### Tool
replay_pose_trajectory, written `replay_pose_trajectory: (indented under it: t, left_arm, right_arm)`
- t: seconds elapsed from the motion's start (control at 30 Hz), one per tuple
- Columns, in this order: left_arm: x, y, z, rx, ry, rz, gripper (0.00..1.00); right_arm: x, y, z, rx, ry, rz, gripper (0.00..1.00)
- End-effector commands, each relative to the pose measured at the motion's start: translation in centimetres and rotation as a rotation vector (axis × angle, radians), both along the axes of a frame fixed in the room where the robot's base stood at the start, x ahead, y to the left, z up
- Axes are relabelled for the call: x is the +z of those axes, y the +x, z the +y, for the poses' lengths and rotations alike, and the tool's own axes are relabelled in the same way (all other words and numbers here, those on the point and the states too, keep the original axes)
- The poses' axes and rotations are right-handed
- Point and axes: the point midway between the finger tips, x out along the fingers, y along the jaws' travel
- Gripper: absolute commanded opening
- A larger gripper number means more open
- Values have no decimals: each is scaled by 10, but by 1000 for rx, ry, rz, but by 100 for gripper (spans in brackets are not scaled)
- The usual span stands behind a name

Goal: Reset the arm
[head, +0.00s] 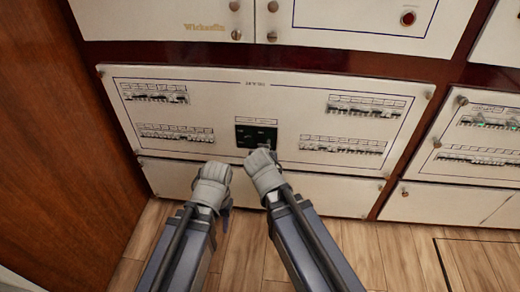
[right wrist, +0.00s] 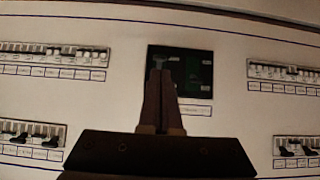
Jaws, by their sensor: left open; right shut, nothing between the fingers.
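A cream breaker panel (head: 225,100) fills the middle of the head view, with breaker rows on its left and right. A small dark square module (head: 244,131) sits at its centre; it also shows in the right wrist view (right wrist: 200,62). My right gripper (head: 262,153) is in front of the module's lower edge, shut and empty. In the right wrist view its closed fingers (right wrist: 158,72) overlap the module's left part; I cannot tell whether they touch it. My left gripper (head: 216,168) is open and empty, below and left of the module.
Breaker rows (head: 153,93) and (head: 343,146) flank the module. More cream panels lie above and right, one with a red button (head: 408,18). A wooden wall (head: 50,130) stands at left. The wooden floor (head: 400,255) is clear.

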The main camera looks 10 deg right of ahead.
Motion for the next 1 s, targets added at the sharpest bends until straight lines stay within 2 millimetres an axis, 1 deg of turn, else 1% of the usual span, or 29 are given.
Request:
replay_pose_trajectory:
  t: [0.03,0.47,0.57,0.67,0.77,0.8,0.87,0.9,1.0]
  left_arm:
    - [1,0,0,0,0,0,50]
    - [0,0,0,0,0,0,50]
    - [0,0,0,0,0,0,50]
    - [0,0,0,0,0,0,50]
    - [0,0,0,0,0,0,50]
    - [0,0,0,0,0,0,50]
    - [0,0,0,0,0,0,50]
    - [0,0,0,0,0,0,50]
    - [0,0,0,0,0,0,50]
  right_arm:
    - [1,-2,-1,0,0,0,0]
    - [0,-1,-1,0,0,0,0]
    - [-3,-5,0,4,-7,24,0]
    - [-19,-23,4,30,-37,133,0]
    - [-41,-57,11,94,-81,323,0]
    - [-50,-72,15,132,-96,404,0]
    - [-60,-95,22,192,-114,518,0]
    - [-65,-109,26,234,-122,588,0]
    - [-73,-143,36,344,-134,745,0]
